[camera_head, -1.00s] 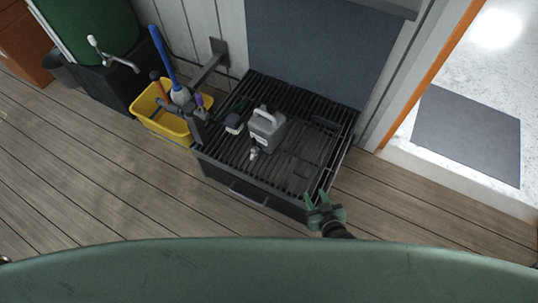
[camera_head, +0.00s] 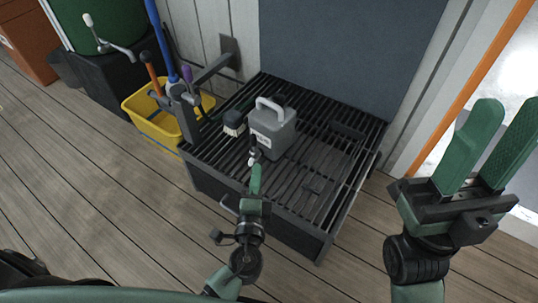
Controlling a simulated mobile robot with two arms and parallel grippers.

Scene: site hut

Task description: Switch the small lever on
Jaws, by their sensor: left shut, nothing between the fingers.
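The small lever (camera_head: 253,158) is a pale-tipped tap handle low on the front of a grey jug-shaped canister (camera_head: 272,132), which stands on the slatted grate. My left gripper (camera_head: 256,170) is shut and empty, with its green fingertips just in front of the lever. I cannot tell whether they touch it. The fingers partly hide the tap, and I cannot tell how the lever is set. My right gripper (camera_head: 495,140) is raised at the right, its two green fingers apart and empty.
The dark grate (camera_head: 330,165) holds a brush (camera_head: 233,123) left of the canister. A yellow bucket (camera_head: 150,122) with long-handled tools stands at its left. A green barrel (camera_head: 100,20) has a larger tap lever (camera_head: 88,20). A doorway lies at the right; plank floor is clear at left.

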